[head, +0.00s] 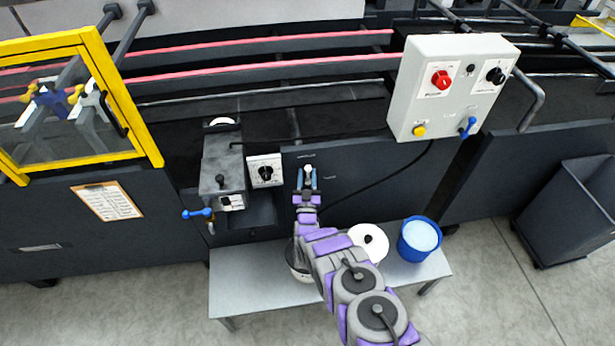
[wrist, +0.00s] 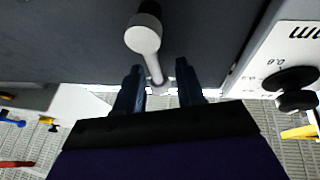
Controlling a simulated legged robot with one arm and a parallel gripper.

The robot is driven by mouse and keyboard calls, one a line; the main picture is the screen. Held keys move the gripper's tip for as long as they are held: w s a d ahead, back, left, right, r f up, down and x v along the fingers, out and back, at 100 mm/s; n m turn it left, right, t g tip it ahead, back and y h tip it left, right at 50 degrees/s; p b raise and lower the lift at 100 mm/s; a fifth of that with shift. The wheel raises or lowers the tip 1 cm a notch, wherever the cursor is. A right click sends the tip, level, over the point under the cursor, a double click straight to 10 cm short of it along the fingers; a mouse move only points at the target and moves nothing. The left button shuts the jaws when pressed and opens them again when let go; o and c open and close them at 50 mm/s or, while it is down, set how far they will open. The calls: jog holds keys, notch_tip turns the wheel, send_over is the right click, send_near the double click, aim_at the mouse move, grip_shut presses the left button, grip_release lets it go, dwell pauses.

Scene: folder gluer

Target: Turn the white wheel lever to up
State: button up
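The white wheel lever (wrist: 145,38) has a rounded white knob and a thin pale stem, and it stands at the dark panel in the wrist view. Its stem runs down toward the gap between my fingertips. In the head view a small white part of the lever (head: 308,169) shows at the tip of my gripper (head: 307,178). My gripper, also in the wrist view (wrist: 159,85), has its two dark blue fingers apart, one on each side of the stem's lower end. I cannot tell whether either finger touches the stem.
A white plate with a black dial (head: 265,172) sits close to my gripper; the dial also shows in the wrist view (wrist: 291,80). A blue-handled lever (head: 197,213) is farther left.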

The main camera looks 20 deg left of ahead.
jog(key=shift+o, duration=0.8)
jog(key=shift+d, duration=0.1)
jog(key=shift+s+f, duration=0.1)
jog(key=b+v, duration=0.3)
jog(key=v, duration=1.4)
jog(key=shift+f, duration=0.1)
